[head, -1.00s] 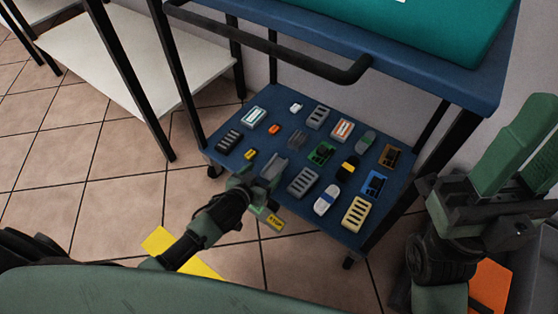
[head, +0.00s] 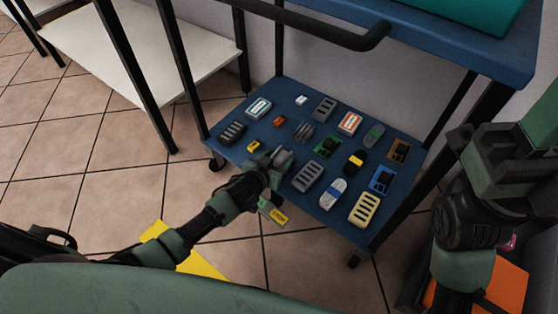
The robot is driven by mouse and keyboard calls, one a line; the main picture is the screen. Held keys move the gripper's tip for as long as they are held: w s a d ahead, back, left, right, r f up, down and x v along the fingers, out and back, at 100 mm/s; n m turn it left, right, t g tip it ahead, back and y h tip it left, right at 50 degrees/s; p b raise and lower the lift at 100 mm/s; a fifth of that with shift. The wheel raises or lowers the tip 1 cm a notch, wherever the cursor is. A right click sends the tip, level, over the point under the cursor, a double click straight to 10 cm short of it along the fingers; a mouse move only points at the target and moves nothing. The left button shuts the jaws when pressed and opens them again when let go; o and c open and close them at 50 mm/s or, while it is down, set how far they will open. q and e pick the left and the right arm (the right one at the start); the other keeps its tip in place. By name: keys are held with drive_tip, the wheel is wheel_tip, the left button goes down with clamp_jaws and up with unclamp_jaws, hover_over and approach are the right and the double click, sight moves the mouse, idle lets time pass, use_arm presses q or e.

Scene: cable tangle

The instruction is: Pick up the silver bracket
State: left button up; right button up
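A small grey, ridged piece (head: 304,132), which looks like the silver bracket, lies among other parts on the blue lower shelf (head: 234,164) of the cart. My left gripper (head: 283,156) is just in front of and below it in the head view, over the shelf's front part. Its fingers look slightly apart, with nothing seen between them; the gap is small and hard to see. It does not appear to touch the piece. My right gripper (head: 510,160) is at the right edge, away from the shelf; its fingers are partly cut off by the frame.
Several parts surround it: a green board (head: 327,147), a grey slotted block (head: 308,177), an orange piece (head: 279,122) and a yellow piece (head: 253,146). The cart's black handle (head: 340,38) and upper deck (head: 470,45) overhang. A white shelf (head: 130,60) stands left.

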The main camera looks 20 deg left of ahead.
use_arm(q)
drive_tip(key=c, duration=1)
drive_tip(key=shift+c, duration=0.5)
drive_tip(key=shift+r, duration=0.15)
